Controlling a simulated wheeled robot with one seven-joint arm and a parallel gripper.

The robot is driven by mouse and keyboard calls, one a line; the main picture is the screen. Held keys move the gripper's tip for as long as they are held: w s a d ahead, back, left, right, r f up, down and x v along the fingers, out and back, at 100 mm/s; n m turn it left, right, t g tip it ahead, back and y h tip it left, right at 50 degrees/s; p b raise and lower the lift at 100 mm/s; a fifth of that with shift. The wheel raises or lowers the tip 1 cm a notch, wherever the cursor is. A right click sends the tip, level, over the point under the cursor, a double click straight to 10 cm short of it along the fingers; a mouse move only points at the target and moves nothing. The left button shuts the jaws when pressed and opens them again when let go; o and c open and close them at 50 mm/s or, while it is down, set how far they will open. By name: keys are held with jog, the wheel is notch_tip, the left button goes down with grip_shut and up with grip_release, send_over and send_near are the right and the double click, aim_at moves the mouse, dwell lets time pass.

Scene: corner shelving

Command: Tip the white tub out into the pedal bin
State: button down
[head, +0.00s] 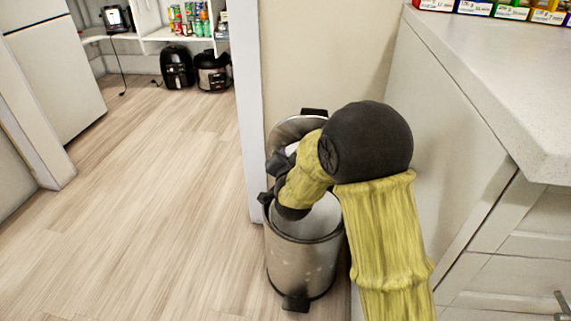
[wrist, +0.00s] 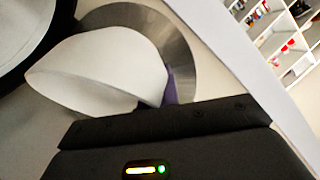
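The steel pedal bin (head: 300,262) stands on the floor against the cabinet side, its lid (head: 288,130) raised. My gripper (head: 279,163) is at the bin's open top, in front of the lid, pointing left and partly hidden by my arm. In the wrist view the white tub (wrist: 100,68) is tilted onto its side right in front of my gripper (wrist: 168,92), which appears shut on it at a purple patch. The bin's dark rim (wrist: 62,32) and pale inside show at the upper left. The tub's opening and contents cannot be made out.
A pale counter (head: 500,90) with drawers stands close on the right, small boxes (head: 510,10) at its back. A wall end (head: 262,100) is just left of the bin. Black cookers (head: 178,68) stand under shelves at the back. Wooden floor on the left is clear.

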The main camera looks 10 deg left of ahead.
jog(key=shift+s+d+f+m+t+y+b, duration=0.15)
jog(key=shift+s+d+m+t+b, duration=0.55)
jog(key=shift+b, duration=2.1)
jog(key=shift+s+d+f+m+t+y+b, duration=0.2)
jog(key=shift+s+t+b, duration=0.55)
jog(key=shift+b, duration=2.05)
jog(key=shift+s+d+r+t+b, duration=0.15)
jog(key=shift+d+t+b, duration=0.25)
jog(key=shift+t, duration=0.45)
jog(key=shift+s+d+r+m+t, duration=0.2)
jog(key=shift+s+d+m+t, duration=0.4)
jog(key=shift+s+m+t, duration=0.35)
jog(key=shift+w, duration=0.15)
jog(key=shift+r+t+p, duration=0.1)
jog(key=shift+t+p, duration=0.15)
jog(key=shift+p, duration=0.1)
